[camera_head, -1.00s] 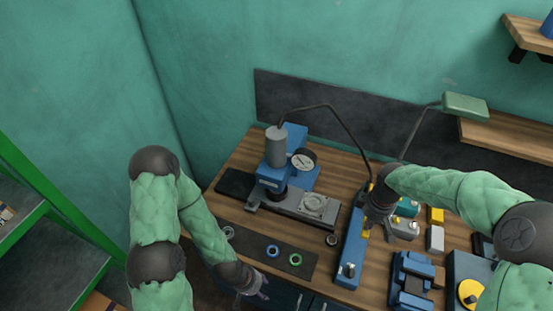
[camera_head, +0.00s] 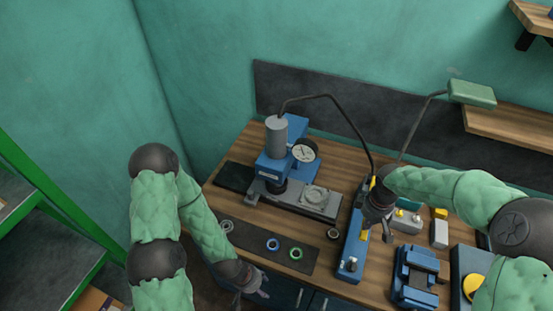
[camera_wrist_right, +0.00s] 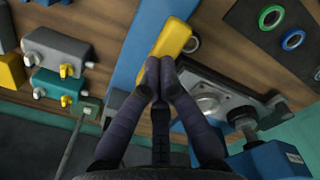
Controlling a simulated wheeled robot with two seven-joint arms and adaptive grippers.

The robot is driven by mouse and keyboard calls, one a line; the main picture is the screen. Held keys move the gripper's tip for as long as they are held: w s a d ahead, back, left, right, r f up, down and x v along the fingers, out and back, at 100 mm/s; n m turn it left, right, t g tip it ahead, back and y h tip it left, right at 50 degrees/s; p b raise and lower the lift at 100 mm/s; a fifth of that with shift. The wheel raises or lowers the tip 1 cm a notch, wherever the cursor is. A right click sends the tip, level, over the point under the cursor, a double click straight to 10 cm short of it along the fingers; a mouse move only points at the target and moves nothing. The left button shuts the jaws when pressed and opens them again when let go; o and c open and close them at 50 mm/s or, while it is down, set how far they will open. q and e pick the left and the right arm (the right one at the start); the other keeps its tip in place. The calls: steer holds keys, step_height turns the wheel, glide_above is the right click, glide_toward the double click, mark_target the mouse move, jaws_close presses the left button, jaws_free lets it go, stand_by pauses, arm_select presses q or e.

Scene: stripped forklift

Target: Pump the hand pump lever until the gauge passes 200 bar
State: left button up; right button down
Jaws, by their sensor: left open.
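The hand pump (camera_head: 350,252) is a long blue body on the bench, partly hidden by my right gripper. A yellow part (camera_head: 363,236), apparently its lever, shows beside my right fingers. In the right wrist view this yellow piece (camera_wrist_right: 172,38) lies just beyond the fingertips. My right gripper (camera_wrist_right: 159,66) has its fingers together, overlapping the yellow piece's near end; I cannot tell if they touch it. It also shows in the head view (camera_head: 372,228). The round gauge (camera_head: 305,150) has a white dial, too small to read. My left gripper (camera_head: 256,290) is open and empty by the bench's front edge.
A blue press (camera_head: 272,165) with a grey cylinder stands left of the pump. A dark mat (camera_head: 252,240) holds several rings. Valve blocks (camera_head: 408,222) and a blue vise-like block (camera_head: 414,275) sit to the right. A black hose arches above the bench.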

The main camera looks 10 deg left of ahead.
step_height(320, 180, down, 4)
steer(key=b, duration=0.2)
steer(key=shift+f+b, duration=0.15)
steer(key=shift+b, duration=0.15)
steer(key=shift+r+p, duration=0.5)
steer(key=shift+r, duration=0.1)
step_height(320, 180, up, 8)
steer(key=p, duration=0.6)
steer(key=shift+w, duration=0.1)
steer(key=shift+f, duration=0.15)
